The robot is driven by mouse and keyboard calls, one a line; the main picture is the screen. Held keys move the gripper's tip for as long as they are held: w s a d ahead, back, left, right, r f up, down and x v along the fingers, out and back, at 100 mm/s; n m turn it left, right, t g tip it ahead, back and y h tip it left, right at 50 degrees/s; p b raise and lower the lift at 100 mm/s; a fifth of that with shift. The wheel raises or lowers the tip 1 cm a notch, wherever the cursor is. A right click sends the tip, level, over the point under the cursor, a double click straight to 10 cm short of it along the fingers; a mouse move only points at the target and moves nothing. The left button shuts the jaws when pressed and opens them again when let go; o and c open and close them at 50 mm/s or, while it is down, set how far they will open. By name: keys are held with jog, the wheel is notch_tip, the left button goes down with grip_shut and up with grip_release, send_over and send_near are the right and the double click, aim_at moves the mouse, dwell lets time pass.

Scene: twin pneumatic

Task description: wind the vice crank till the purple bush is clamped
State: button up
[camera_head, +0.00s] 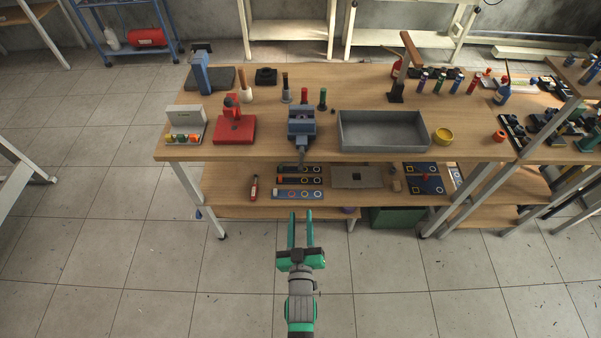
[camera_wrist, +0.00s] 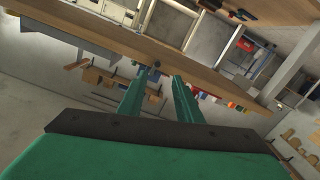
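The blue-grey vice (camera_head: 302,120) stands at the front edge of the wooden table, left of the grey tray. Its crank (camera_head: 301,156) sticks out at the front, over the table edge. I cannot make out a purple bush in the vice jaws; the view is too small to tell. My gripper (camera_head: 301,214), with green fingers, is in front of the table, below and nearer than the crank, apart from it. The fingers are spread with nothing seen between them. In the wrist view my gripper (camera_wrist: 158,80) points toward the table edge, fingers apart.
A grey tray (camera_head: 383,145) is right of the vice, and a red press-like device (camera_head: 235,127) is left. Several coloured pegs stand behind the vice. A lower shelf (camera_head: 225,200) with boards and small parts lies under the tabletop (camera_head: 270,150). The floor in front is clear.

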send_near(301, 172)
jog(key=shift+n, duration=0.3)
jog(key=w, duration=0.9)
jog(key=shift+w+f, duration=0.15)
jog(key=shift+w, duration=0.15)
grip_shut()
